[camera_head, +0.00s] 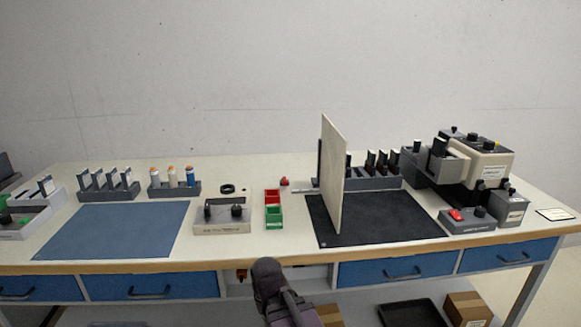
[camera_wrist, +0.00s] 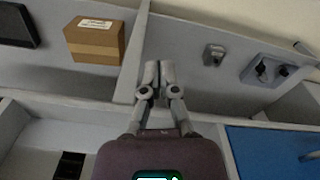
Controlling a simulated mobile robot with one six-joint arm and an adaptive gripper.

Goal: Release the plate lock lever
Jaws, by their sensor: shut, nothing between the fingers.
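I cannot make out for certain which part is the plate lock lever. A thin cream plate (camera_head: 332,178) stands upright at the left part of the black mat (camera_head: 395,217) in the head view. In the wrist view, my gripper (camera_wrist: 158,72) is shut and empty, with its fingertips together in front of a grey panel (camera_wrist: 190,35). A grey fixture with dark knobs (camera_wrist: 266,71) and a small grey block (camera_wrist: 213,55) lie right of the fingertips, apart from them. In the head view my arm is at the table's front edge, fingers not distinguishable.
A two-knob box (camera_head: 222,216), red and green bins (camera_head: 273,216) and a blue mat (camera_head: 115,229) are on the bench. A machine (camera_head: 468,160) and a red-switch box (camera_head: 468,220) stand right. Cardboard box (camera_head: 467,309) and black tray (camera_head: 412,313) lie below.

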